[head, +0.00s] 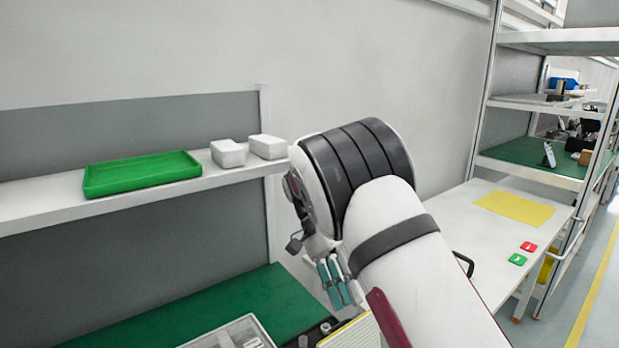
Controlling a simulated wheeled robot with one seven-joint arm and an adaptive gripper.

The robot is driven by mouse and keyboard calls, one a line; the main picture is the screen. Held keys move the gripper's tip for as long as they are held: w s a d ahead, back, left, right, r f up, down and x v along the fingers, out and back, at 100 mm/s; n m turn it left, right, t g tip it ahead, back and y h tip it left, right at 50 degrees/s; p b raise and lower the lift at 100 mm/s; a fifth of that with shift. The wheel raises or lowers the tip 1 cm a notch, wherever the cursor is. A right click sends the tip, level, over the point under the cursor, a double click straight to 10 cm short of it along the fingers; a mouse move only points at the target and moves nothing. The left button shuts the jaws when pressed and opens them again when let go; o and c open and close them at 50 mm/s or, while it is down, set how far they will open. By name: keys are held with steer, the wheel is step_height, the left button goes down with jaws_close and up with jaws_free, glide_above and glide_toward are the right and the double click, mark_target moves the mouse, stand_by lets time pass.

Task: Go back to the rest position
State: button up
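My arm (410,255) reaches up from the bottom right across the middle of the head view. Its rounded end with dark bands stands in front of the wall. My gripper (336,281) shows below that end, with teal fingers pointing down above the right end of the green-topped bench. The fingers look close together and are partly hidden by the arm, so I cannot tell whether they are open or shut. I see nothing clearly held.
A shelf (40,199) carries a green tray (141,173) and two white boxes (228,153) (267,146). Below is a green bench top (225,305) with a grey container (232,335).

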steer(key=s+d+r+n+t+y+p, duration=0.1)
steer(key=s+d+r+n+t+y, duration=0.1)
steer(key=s+d+r, duration=0.35)
steer(key=s+d+r+n+t+y+p, duration=0.1)
steer(key=s+d+r+n+t+y, duration=0.15)
steer(key=s+r, duration=0.55)
steer(key=s+d+r+n+t+p, duration=0.1)
steer(key=s+d+r+n+t, duration=0.1)
steer(key=s, duration=0.5)
steer(key=s+d+r+n+t+p, duration=0.2)
steer(key=s+t, duration=0.3)
steer(key=s, duration=0.3)
steer(key=shift+s+d+n, duration=0.15)
steer(key=shift+s+n, duration=0.05)
steer(key=shift+n, duration=0.65)
